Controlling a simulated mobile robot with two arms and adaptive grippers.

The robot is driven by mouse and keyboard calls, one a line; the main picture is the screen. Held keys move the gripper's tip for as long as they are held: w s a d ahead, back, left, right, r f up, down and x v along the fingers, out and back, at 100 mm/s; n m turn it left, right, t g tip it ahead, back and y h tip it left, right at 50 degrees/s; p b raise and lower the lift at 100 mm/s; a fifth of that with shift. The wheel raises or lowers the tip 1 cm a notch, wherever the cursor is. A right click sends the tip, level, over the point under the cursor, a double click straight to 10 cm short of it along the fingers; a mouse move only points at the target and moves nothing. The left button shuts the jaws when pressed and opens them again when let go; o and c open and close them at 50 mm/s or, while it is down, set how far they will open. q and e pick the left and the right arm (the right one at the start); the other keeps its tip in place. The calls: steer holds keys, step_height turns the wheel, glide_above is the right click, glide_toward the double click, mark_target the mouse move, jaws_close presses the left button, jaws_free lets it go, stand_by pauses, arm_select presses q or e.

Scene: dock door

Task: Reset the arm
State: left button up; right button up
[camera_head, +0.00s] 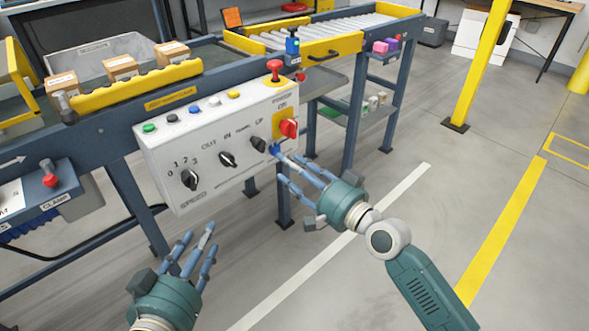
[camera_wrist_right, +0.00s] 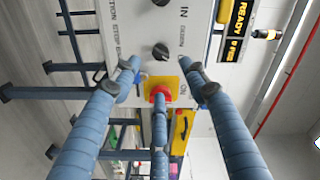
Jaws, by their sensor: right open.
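The white control panel (camera_head: 215,145) hangs on the front of the conveyor frame. It has black rotary knobs, several coloured buttons, and a red rotary switch (camera_head: 288,128) on a yellow plate. My right gripper (camera_head: 284,170) is open and empty, with its fingers reaching toward the panel's lower right corner, just below the red switch. In the right wrist view its spread fingers (camera_wrist_right: 162,78) frame the red switch (camera_wrist_right: 160,95); I cannot tell whether any finger touches the panel. My left gripper (camera_head: 192,248) is open and empty, low in front of the panel, above the floor.
A red mushroom button (camera_head: 274,70) stands on the panel's top. A red-knobbed clamp lever box (camera_head: 48,184) is at the left. Cardboard boxes (camera_head: 122,66) sit on the conveyor behind a yellow rail. A yellow post (camera_head: 482,62) stands at right; the floor there is clear.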

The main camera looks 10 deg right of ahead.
steer(key=shift+s+d, duration=0.25)
steer(key=shift+s, duration=0.15)
